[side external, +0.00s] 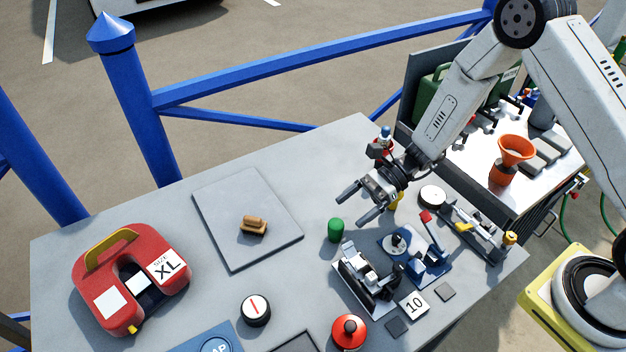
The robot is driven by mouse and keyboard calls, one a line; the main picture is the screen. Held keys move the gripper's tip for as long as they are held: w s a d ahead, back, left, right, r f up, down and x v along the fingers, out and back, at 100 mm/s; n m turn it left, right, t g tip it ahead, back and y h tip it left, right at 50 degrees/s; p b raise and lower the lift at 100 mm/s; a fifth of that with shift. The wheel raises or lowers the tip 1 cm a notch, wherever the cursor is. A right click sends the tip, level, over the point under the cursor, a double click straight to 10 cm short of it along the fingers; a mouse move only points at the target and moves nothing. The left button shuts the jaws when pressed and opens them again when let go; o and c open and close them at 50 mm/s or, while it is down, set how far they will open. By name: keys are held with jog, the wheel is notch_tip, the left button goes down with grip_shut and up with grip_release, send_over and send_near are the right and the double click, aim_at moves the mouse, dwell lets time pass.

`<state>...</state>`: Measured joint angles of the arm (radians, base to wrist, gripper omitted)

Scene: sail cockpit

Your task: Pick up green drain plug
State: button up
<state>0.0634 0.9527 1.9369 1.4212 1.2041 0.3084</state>
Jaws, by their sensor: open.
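A small green cylinder (335,230), which looks like the green drain plug, stands upright on the grey table. My gripper (357,206) is above and to the right of it in the side view, with its two fingers spread and pointing down-left. Nothing is between the fingers. The gripper appears apart from the green plug, but its exact height over the table is hard to tell.
Metal and blue fittings (368,279) stand close to the plug's lower right. A grey square pad (225,205) with a brown piece (254,226) lies to its left. A red XL bag (95,275), a round black-and-white piece (256,309) and a red knob (348,332) are also on the table.

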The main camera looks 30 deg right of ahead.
aim_at(342, 221)
jog(key=shift+f, duration=0.25)
jog(key=shift+f, duration=0.4)
jog(key=shift+x, duration=2.45)
grip_shut()
jog(key=shift+r, duration=0.1)
